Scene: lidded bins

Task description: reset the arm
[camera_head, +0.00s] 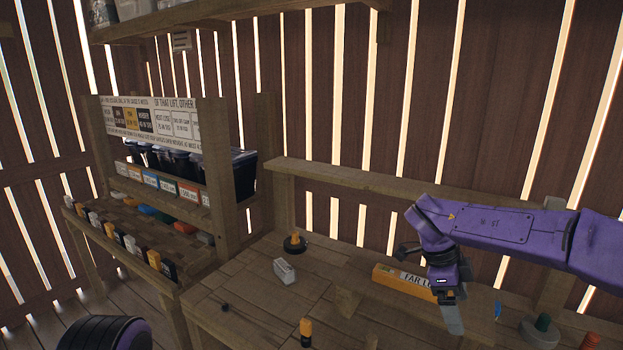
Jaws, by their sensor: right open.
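My right arm, purple, comes in from the right edge and bends down at its wrist. My right gripper (450,310) hangs over the right part of the wooden workbench (250,280), in front of an orange box (393,276) marked "FAR L…", whose right end it hides. The gripper is open and no object shows in it. The gap between its fingers is small and dark here. My left gripper does not show.
A wooden rack (217,170) with dark lidded bins (243,175) stands at the left. A white block (285,271), a black-and-yellow round piece (295,243) and an orange-and-black cylinder (306,331) stand on the bench. A green-topped round piece (542,323) is at right.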

